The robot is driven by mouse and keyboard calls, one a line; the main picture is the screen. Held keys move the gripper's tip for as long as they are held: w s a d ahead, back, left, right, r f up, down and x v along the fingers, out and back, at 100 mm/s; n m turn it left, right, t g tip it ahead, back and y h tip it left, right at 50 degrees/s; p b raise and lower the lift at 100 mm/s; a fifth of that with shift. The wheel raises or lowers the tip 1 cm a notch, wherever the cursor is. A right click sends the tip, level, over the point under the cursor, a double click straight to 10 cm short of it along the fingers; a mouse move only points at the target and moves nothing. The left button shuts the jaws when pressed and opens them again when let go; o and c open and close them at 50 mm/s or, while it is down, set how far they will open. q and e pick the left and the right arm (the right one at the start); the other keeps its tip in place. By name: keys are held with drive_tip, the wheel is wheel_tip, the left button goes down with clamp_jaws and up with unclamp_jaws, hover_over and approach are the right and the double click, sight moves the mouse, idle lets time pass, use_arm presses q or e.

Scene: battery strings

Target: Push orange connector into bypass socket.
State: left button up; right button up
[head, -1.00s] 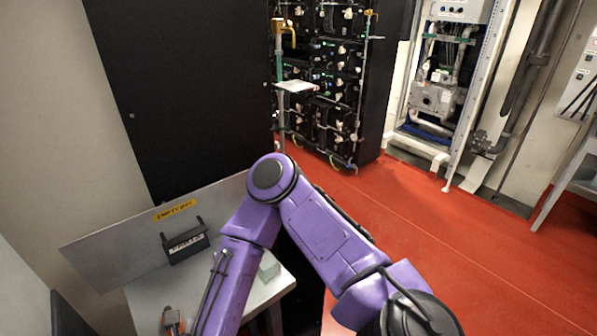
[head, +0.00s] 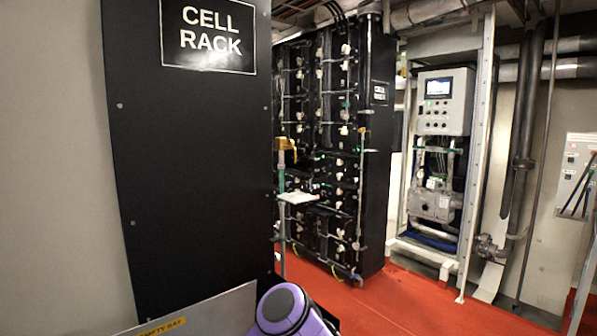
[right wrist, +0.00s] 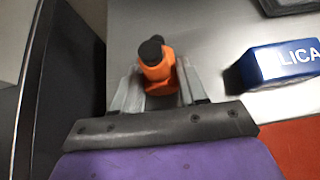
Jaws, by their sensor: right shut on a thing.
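In the right wrist view, my right gripper (right wrist: 157,95) is shut on an orange connector (right wrist: 158,70) with a black end (right wrist: 151,47). The connector sits between the two grey fingers, above or against a grey metal surface; I cannot tell whether it touches it. The head view shows only a purple part of my arm at the bottom edge, with no gripper. My left gripper is out of view. I cannot make out the bypass socket in either view.
A blue block with white lettering (right wrist: 283,64) lies right of the gripper on the grey surface (right wrist: 218,28). The head view shows a black cell rack panel (head: 190,130), racks of cells (head: 335,150), a control cabinet (head: 445,100) and clear red floor (head: 400,305).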

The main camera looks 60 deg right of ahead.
drive_tip(key=shift+r+p, duration=1.85)
drive_tip(key=shift+r, duration=0.7)
drive_tip(key=shift+f, duration=0.1)
